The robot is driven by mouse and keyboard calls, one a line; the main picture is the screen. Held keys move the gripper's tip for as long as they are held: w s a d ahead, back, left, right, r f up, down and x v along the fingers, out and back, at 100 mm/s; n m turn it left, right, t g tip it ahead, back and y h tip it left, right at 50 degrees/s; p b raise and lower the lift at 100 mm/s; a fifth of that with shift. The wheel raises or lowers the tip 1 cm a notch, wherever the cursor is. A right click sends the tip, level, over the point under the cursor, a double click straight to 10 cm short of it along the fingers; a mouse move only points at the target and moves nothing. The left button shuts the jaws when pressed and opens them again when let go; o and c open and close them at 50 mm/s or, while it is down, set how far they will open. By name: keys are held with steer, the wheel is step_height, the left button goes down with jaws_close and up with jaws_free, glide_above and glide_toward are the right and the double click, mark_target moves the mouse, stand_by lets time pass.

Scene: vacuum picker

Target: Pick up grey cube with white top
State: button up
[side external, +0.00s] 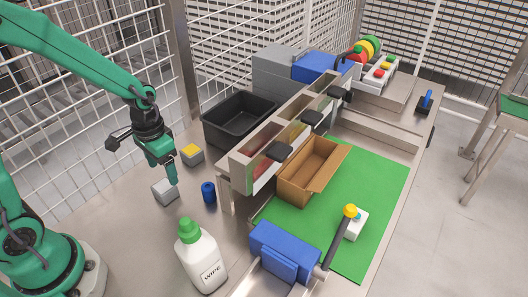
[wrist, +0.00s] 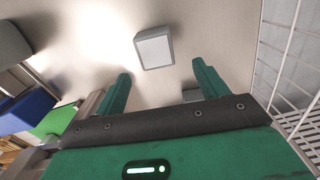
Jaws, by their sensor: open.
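The grey cube with the white top (side external: 165,191) sits on the grey surface below my arm in the side view. In the wrist view the cube (wrist: 154,48) lies beyond the fingertips, slightly tilted in the picture, with its pale top facing me. My gripper (side external: 170,178) is above and close to the cube in the side view; the finger hides part of the cube's edge. In the wrist view my gripper (wrist: 160,69) has its two green fingers spread apart with nothing held. The exact gap between the fingers and the cube cannot be told.
A grey cube with a yellow top (side external: 192,154) and a blue cylinder (side external: 208,192) stand nearby. A white bottle with a green cap (side external: 200,258) is in front. A black bin (side external: 240,119) stands behind, and wire fencing (wrist: 300,65) runs along one side.

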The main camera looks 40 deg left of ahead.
mark_target(167, 183)
steer(key=shift+f, duration=0.65)
steer(key=shift+d+f, duration=0.2)
steer(key=shift+f, duration=2.4)
steer(key=c, duration=1.1)
steer(key=shift+r, duration=0.1)
steer(key=shift+r, duration=1.9)
steer(key=s+d+r, duration=0.5)
steer(key=d+r, duration=0.2)
steer(key=d, duration=0.3)
steer(key=shift+s, duration=0.35)
